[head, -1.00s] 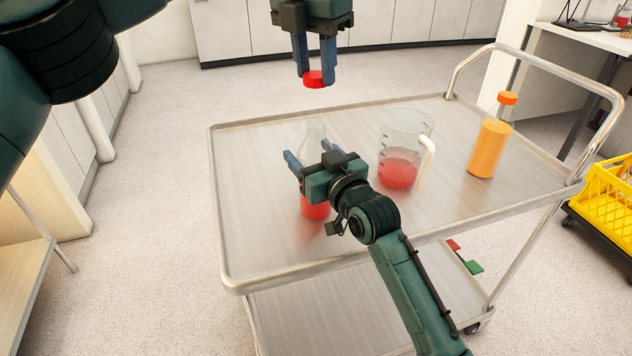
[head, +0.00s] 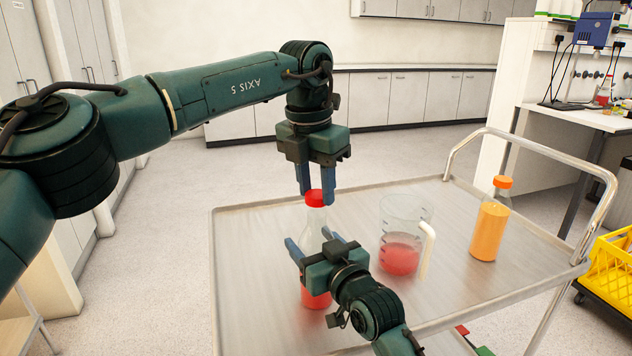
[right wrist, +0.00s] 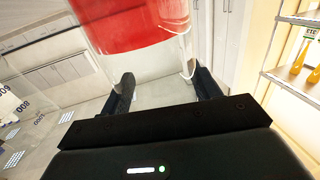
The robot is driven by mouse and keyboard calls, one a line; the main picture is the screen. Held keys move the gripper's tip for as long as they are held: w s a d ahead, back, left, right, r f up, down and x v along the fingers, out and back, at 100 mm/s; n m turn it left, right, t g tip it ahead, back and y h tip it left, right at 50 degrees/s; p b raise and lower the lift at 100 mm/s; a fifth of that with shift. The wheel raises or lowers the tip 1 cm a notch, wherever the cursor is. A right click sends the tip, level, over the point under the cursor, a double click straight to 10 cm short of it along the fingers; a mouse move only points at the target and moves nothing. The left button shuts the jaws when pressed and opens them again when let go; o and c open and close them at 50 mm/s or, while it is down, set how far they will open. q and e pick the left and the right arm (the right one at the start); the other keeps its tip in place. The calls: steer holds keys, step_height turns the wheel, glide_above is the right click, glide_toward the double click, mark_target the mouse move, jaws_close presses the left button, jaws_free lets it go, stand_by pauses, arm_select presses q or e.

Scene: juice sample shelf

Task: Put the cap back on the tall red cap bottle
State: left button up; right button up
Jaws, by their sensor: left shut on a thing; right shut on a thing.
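The tall bottle (head: 313,241) is clear glass with red liquid low inside, and stands upright on the steel cart (head: 245,290). My right gripper (head: 310,245) is shut on its body from the near side, partly hiding it. In the right wrist view the bottle (right wrist: 125,25) shows large and close between the fingers (right wrist: 165,90). The red cap (head: 315,198) is at the bottle's mouth. My left gripper (head: 317,192) points straight down from above, shut on the cap. I cannot tell whether the cap is seated on the neck or just above it.
A clear beaker (head: 400,250) with red liquid and a handle stands right of the bottle. An orange-capped bottle of orange juice (head: 490,222) is farther right. The cart's rail (head: 540,150) rises at the right, with a yellow crate (head: 610,265) beyond. The cart's left part is clear.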

mark_target(316, 192)
arm_select(q)
steer(key=shift+f, duration=0.15)
stand_by(0.4)
steer(key=shift+f, duration=0.8)
steer(key=shift+f, duration=0.6)
arm_select(e)
jaws_close()
arm_select(q)
steer(key=m, duration=0.3)
steer(key=shift+m, duration=0.3)
steer(key=m, duration=0.4)
steer(key=shift+w+g+h, duration=0.1)
steer(key=shift+g+h, duration=0.2)
steer(key=shift+g, duration=0.1)
steer(key=m, duration=0.5)
steer(key=shift+m+g, duration=0.3)
steer(key=shift+m, duration=0.1)
steer(key=m, duration=0.5)
steer(key=shift+w+g, duration=0.1)
steer(key=shift+g, duration=0.2)
steer(key=m, duration=0.4)
steer(key=shift+y, duration=0.4)
